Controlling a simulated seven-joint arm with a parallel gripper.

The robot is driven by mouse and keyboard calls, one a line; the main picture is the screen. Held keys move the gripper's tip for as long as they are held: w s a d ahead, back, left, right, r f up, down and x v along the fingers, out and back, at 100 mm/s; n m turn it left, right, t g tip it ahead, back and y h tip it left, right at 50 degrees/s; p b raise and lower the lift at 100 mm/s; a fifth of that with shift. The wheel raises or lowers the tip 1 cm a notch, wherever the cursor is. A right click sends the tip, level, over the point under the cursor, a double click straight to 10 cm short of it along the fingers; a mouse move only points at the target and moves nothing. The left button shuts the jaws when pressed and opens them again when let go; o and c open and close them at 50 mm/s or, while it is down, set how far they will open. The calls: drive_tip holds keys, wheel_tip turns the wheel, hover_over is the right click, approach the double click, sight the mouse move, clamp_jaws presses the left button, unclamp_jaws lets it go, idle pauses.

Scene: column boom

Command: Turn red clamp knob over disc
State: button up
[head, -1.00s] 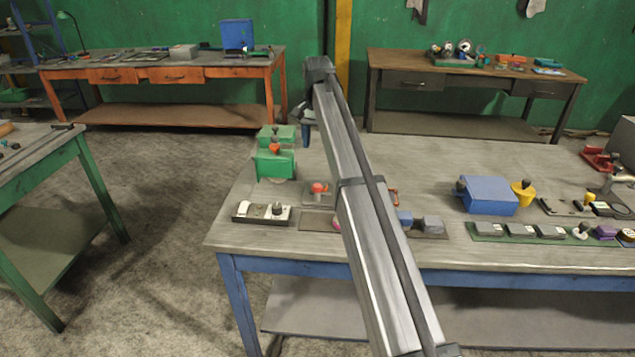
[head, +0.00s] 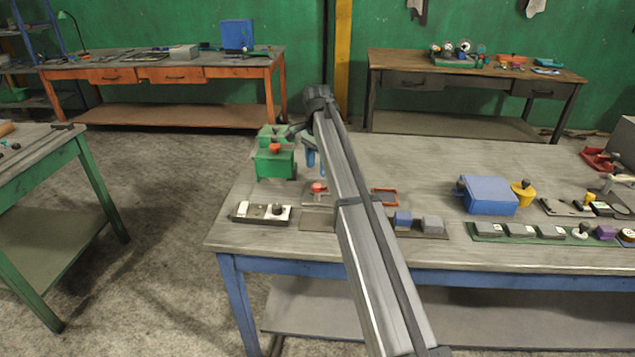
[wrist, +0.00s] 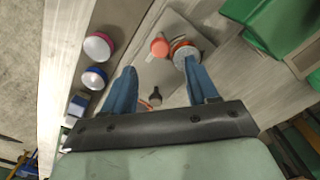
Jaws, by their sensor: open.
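The red clamp knob (head: 318,187) sits on a small grey plate (wrist: 177,82) on the near bench. In the wrist view the red knob (wrist: 159,47) lies just beyond the fingertips, between their lines. Beside it is a round grey-topped disc (wrist: 186,56) with a red edge, partly covered by my right-hand finger. A dark round-ended knob (wrist: 155,97) shows between the fingers. My gripper (head: 315,160), with blue fingers, is above and behind the red knob in the head view. It is open and empty, with its fingers (wrist: 160,70) spread wide. I cannot tell its exact height.
A green machine (head: 275,162) stands close behind left. A white-and-dark device (head: 262,212) lies at front left. Pink-topped (wrist: 98,46) and blue-rimmed (wrist: 95,77) discs sit left in the wrist view. A blue box (head: 487,195) is farther right.

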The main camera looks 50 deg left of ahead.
sight(318, 185)
wheel_tip(318, 185, down, 7)
drive_tip(key=shift+r, duration=0.15)
drive_tip(key=shift+c, duration=0.3)
drive_tip(key=c, duration=1)
